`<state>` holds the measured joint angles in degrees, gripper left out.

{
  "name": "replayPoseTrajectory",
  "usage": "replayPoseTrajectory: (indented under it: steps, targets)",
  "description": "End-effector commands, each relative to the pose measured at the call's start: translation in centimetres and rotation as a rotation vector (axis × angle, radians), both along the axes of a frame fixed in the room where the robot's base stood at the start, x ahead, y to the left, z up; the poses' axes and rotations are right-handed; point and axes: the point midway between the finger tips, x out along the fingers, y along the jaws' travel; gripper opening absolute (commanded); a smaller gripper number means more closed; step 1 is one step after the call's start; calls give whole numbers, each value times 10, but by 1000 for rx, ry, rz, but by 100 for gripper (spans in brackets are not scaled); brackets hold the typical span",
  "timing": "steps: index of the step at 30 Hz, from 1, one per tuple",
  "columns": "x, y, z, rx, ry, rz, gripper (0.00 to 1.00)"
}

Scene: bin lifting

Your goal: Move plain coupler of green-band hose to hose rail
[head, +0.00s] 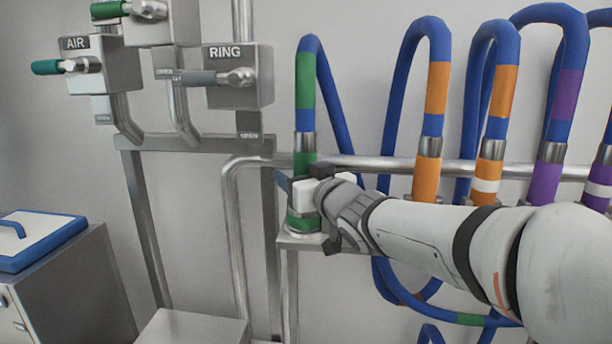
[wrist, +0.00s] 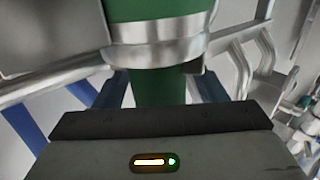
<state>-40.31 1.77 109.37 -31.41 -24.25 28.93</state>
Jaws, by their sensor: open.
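The green-band hose (head: 305,80) is blue with a green band and arches down at the left end of the row of hoses. Its green coupler (head: 304,161) hangs below a silver collar and stands over a small steel ledge (head: 297,241). My gripper (head: 322,194) is at the coupler and hides its middle, so I cannot tell whether it has a white stripe. In the wrist view the green coupler (wrist: 160,88) passes between the open jaws, below a silver ring. The hose rail (head: 355,165) is the horizontal steel pipe running right behind the hoses.
Orange couplers (head: 427,175) and purple couplers (head: 545,180) hang close to the right. Valve boxes labelled AIR (head: 105,66) and RING (head: 240,78) are at upper left. A steel cabinet with a blue-edged lid (head: 40,238) stands at left. Hose loops hang below my arm.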

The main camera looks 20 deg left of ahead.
Motion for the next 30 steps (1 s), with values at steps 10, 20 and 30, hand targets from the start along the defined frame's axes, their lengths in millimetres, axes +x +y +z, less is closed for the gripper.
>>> replayPoseTrajectory:
  steps: [10,20,30]
  targets:
    - [-19,-26,-1,0,-3,-2,65]
    - [-44,-59,0,1,-1,-1,65]
    - [-47,-62,0,0,0,0,65]
